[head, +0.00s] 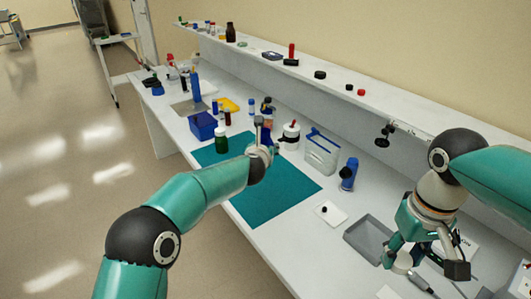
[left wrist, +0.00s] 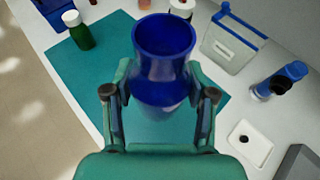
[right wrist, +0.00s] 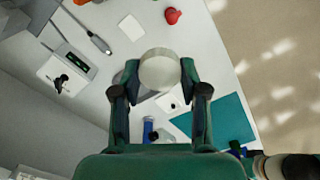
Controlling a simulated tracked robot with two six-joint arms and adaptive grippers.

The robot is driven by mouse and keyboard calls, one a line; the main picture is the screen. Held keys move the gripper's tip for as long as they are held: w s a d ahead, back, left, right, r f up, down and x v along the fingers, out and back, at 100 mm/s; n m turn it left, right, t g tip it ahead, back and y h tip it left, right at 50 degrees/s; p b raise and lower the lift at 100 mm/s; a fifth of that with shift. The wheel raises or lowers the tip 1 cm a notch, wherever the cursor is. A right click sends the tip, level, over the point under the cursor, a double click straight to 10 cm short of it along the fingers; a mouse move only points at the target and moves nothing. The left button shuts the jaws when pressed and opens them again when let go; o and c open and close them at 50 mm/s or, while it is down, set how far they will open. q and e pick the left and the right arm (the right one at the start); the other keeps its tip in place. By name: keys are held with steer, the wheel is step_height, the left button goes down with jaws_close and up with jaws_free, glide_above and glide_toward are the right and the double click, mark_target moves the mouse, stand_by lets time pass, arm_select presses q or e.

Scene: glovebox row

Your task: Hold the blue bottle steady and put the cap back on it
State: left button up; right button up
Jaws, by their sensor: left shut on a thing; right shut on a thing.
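The blue bottle (left wrist: 165,35) stands out large in the left wrist view, with its wide open mouth facing that camera. My left gripper (left wrist: 163,88) is shut on its sides, above the teal mat (left wrist: 110,70). In the head view my left gripper (head: 263,132) partly hides what it holds. A round off-white cap (right wrist: 159,70) is between the fingertips of my right gripper (right wrist: 160,78), which is shut on it. In the head view my right gripper (head: 425,265) is at the front right, well apart from the bottle.
A grey tray (head: 352,235) lies beside my right gripper. A white plate with a black knob (head: 330,213) and a blue tube (head: 348,174) stand between the arms. A clear blue-rimmed container (head: 321,154) and a green bottle (head: 221,142) are near the mat. A shelf (head: 330,87) runs along the back.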

mark_target(265, 139)
arm_select(q)
steer(key=shift+r+p, duration=0.55)
steer(key=shift+r, duration=0.9)
arm_select(e)
steer(key=shift+r, duration=0.75)
arm_select(q)
steer(key=shift+r, duration=0.1)
